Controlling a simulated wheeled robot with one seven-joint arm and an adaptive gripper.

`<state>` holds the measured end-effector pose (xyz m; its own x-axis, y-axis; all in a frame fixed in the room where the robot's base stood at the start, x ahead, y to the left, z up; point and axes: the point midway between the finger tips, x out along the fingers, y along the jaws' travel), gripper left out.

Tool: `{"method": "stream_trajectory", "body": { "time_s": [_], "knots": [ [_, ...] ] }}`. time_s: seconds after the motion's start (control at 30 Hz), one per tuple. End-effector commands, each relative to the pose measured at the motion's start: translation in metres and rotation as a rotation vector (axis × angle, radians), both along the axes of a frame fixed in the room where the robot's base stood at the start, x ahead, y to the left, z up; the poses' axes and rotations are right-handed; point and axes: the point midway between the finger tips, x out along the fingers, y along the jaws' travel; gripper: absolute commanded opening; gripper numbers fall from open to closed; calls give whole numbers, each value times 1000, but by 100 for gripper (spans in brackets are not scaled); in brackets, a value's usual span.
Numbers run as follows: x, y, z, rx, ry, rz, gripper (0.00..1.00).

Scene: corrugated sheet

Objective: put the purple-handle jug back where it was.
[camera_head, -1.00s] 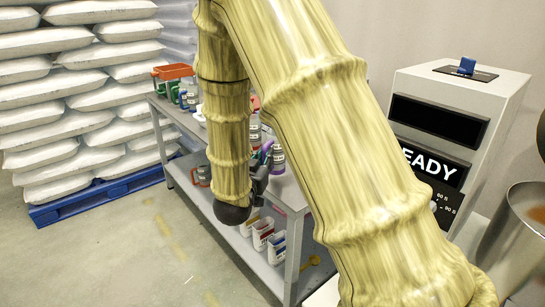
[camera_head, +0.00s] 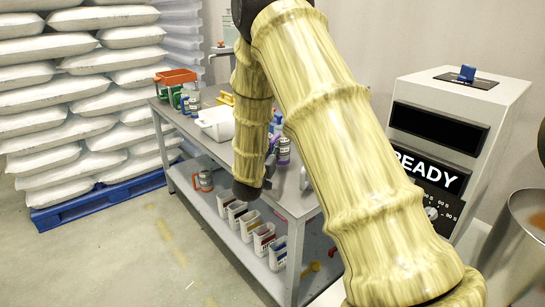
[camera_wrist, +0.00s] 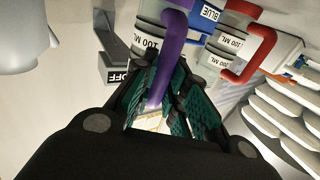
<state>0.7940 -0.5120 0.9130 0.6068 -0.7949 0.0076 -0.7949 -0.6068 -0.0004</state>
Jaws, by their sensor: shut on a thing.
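The jug with the purple handle (camera_wrist: 172,45) has a greyish body with a "100 ML" label in the wrist view. My gripper (camera_wrist: 165,100) is shut on the purple handle, its green-padded fingers on either side of it. In the head view the jug (camera_head: 284,152) shows partly behind my gripper (camera_head: 271,165), over the right part of the bench top. I cannot tell whether its base touches the bench. Beside it in the wrist view are a jug with a "BLUE" label (camera_wrist: 209,14) and a jug with a red handle (camera_wrist: 250,65).
The grey bench (camera_head: 180,118) carries a white tub (camera_head: 215,124) and an orange tray (camera_head: 177,76). Several small containers (camera_head: 263,236) stand on its lower shelf. An "OFF" switch plate (camera_wrist: 115,76) is left of the jug. A white machine (camera_head: 440,95) stands right.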

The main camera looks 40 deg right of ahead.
Motion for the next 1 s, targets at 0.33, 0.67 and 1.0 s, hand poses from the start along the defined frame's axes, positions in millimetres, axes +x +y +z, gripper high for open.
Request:
{"method": "stream_trajectory", "body": {
  "time_s": [0.33, 0.67, 1.0],
  "knots": [
    [0, 1, -25, 0, 0, 1, 0],
    [0, 0, -27, 0, 0, 0, 34],
    [0, 0, -25, 0, 0, 0, 36]
  ]
}}
